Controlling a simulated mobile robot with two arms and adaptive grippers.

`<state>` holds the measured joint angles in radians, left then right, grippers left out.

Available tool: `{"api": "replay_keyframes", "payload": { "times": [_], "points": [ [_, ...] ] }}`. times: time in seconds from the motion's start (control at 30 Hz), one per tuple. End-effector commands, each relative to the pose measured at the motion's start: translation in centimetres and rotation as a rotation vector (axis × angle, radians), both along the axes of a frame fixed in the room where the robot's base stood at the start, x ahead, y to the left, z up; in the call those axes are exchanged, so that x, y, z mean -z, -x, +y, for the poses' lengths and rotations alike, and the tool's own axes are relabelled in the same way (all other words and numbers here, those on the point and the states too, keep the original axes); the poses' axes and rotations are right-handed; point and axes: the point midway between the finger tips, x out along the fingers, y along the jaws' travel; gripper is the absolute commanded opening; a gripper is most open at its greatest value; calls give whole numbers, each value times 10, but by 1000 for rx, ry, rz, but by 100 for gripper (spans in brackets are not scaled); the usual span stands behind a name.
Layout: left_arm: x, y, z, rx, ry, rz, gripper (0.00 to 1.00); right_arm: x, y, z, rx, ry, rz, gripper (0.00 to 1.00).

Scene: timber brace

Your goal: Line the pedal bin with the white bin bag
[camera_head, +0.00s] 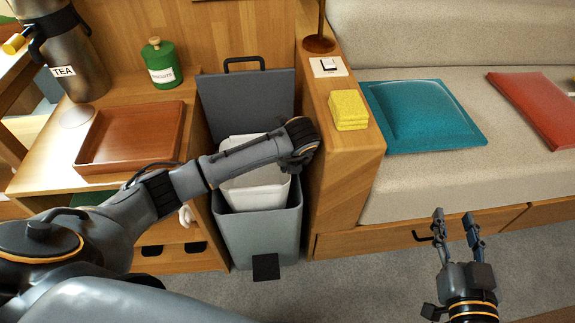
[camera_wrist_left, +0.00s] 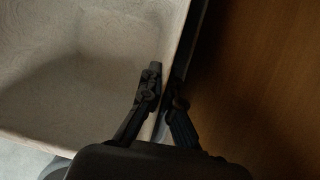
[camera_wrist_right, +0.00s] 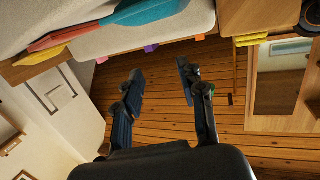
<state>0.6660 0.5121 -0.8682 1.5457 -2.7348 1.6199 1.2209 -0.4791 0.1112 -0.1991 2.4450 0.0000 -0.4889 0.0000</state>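The grey pedal bin (camera_head: 262,240) stands between the wooden unit and the bench end, with its lid (camera_head: 245,100) raised. The white bin bag (camera_head: 255,196) stands open in the bin's mouth, its upper part above the bin's rim. My left arm reaches across the bin, and its fingers are hidden in the head view. In the left wrist view, my left gripper (camera_wrist_left: 166,95) straddles the bag's right edge, one finger inside and one outside, close together on it. My right gripper (camera_head: 455,225) is open and empty in front of the bench; it also shows in the right wrist view (camera_wrist_right: 162,75).
A wooden tray (camera_head: 130,138), green canister (camera_head: 160,65) and tea urn (camera_head: 70,60) stand on the left unit. Yellow sponges (camera_head: 348,110) lie on the bench end. Teal (camera_head: 425,115) and red (camera_head: 540,105) cushions lie on the seat. The bin's pedal (camera_head: 265,267) faces open floor.

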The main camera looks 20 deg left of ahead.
Motion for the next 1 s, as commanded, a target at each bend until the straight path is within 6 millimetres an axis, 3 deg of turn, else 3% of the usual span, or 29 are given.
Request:
{"api": "replay_keyframes", "payload": {
  "times": [0.47,1.0],
  "points": [
    [16,0,0,0,1,0,0,-47,-2,8,-16,-67,-259,40],
    [33,0,0,0,1,0,0,-98,13,11,-33,-148,-553,40]
  ]
}}
